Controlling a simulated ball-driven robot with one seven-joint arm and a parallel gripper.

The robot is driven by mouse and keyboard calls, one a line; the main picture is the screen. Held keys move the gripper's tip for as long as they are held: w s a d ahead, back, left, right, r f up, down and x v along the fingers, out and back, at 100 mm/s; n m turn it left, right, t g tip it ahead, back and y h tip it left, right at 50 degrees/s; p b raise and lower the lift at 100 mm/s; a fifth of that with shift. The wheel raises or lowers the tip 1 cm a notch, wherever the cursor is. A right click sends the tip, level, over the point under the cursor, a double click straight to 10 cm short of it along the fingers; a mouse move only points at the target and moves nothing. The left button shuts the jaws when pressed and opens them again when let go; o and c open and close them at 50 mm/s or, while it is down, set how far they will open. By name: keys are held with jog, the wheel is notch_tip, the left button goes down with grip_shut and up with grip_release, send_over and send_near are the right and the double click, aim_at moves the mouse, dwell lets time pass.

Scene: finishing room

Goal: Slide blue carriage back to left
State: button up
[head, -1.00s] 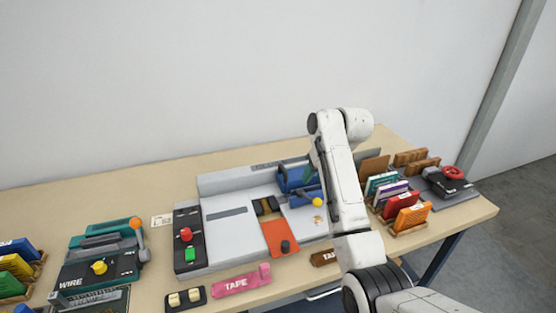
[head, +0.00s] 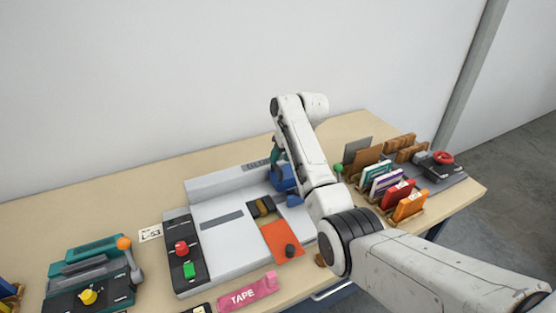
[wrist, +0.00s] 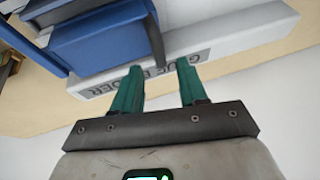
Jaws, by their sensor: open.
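The blue carriage (head: 284,182) sits at the right part of the grey glue binder, partly hidden behind my arm in the head view. In the wrist view the blue carriage (wrist: 105,38) fills the upper left, with a dark bar (wrist: 153,40) along its right side. My gripper (wrist: 159,65) is open, its two teal fingers apart. The bar's lower end appears between the fingertips; I cannot tell whether they touch it. In the head view my gripper (head: 275,153) is mostly hidden behind my arm, at the back of the carriage.
The glue binder (head: 215,245) has a red knob (head: 181,248), a green button and an orange plate (head: 283,241). Upright coloured cards (head: 395,190) stand close to the right of my arm. A teal wire machine (head: 90,275) is at left. A pink tape piece (head: 247,292) lies in front.

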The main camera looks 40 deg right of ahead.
jog(key=shift+x, duration=1.65)
grip_shut()
